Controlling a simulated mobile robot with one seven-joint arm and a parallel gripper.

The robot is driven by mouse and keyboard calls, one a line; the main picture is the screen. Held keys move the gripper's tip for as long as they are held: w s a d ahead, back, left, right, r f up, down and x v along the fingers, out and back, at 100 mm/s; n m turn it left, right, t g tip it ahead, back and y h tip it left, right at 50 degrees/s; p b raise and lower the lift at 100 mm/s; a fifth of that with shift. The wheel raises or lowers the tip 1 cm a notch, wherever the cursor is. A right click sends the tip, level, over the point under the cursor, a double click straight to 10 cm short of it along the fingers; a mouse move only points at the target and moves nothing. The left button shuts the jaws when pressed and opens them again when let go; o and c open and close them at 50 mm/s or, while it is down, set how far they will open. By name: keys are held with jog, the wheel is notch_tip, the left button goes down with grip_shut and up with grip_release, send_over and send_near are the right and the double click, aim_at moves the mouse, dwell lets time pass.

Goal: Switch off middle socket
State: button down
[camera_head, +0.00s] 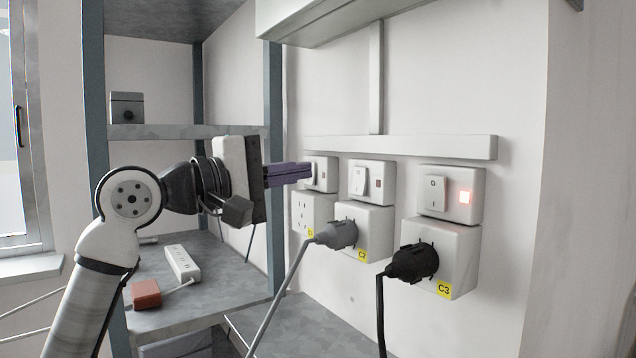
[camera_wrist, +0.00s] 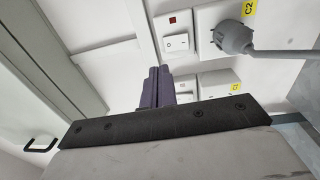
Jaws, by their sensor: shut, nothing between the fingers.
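The middle socket, labelled C2, (camera_head: 375,240) holds a grey plug (camera_head: 338,235). Its switch (camera_head: 360,181) is a white rocker in the box above, and the small light beside it (camera_head: 377,184) looks dark. In the wrist view this switch (camera_wrist: 177,42) and its dark red light (camera_wrist: 173,20) lie just ahead of the fingertips. My gripper (camera_head: 309,172), with purple fingers, is shut and empty. It is in front of the left switch box and left of the middle switch in the head view. The fingers also show in the wrist view (camera_wrist: 159,68). They partly hide the left switch.
The left socket, C1, (camera_head: 306,213) has no plug. A grey-blue shelf rack (camera_head: 95,80) stands at left, holding a power strip (camera_head: 183,263) and red box (camera_head: 146,293).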

jog(key=shift+r+v, duration=0.25)
jog(key=shift+v, duration=0.85)
jog(key=shift+r+v, duration=0.2)
jog(key=shift+v, duration=0.95)
